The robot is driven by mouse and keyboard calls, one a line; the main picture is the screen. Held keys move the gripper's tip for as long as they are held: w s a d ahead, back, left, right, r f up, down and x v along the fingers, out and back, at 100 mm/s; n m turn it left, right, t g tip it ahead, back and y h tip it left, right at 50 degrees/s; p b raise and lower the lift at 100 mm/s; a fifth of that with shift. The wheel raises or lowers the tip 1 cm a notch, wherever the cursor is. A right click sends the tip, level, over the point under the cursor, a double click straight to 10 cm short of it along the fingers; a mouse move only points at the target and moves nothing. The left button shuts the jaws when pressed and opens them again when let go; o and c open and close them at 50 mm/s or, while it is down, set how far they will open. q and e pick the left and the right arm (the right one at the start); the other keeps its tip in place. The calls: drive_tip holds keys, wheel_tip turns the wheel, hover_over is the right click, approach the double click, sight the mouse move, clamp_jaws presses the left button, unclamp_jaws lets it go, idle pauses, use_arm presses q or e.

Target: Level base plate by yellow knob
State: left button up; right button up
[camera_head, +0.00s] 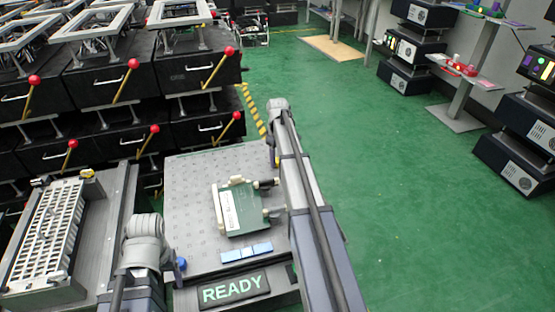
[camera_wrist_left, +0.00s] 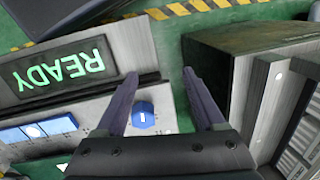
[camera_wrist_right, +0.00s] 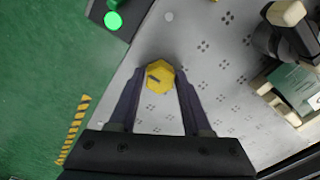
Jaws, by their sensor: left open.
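The grey perforated base plate (camera_head: 190,190) lies in front of me in the head view. It also shows in the right wrist view (camera_wrist_right: 215,85). The yellow knob (camera_wrist_right: 160,75) stands at its edge, between the fingertips of my right gripper (camera_wrist_right: 160,72). These fingers sit close against its two sides, narrower apart than my left fingers. My left gripper (camera_wrist_left: 160,75) is open and empty, over the plate's front edge. A blue knob (camera_wrist_left: 143,115) with a white mark lies beside its finger.
A green part with a white label (camera_head: 240,207) sits on the plate. A blue and white strip (camera_head: 246,252) and a READY sign (camera_head: 234,290) are in front. A green lamp (camera_wrist_right: 113,20) glows beside the plate. A grey slotted fixture (camera_head: 45,235) stands left; green floor lies right.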

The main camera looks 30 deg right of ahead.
clamp_jaws()
idle(0.4)
drive_tip(key=m, duration=0.9)
drive_tip(key=shift+m, duration=0.3)
drive_tip(key=m, duration=0.5)
drive_tip(key=shift+m, duration=2.5)
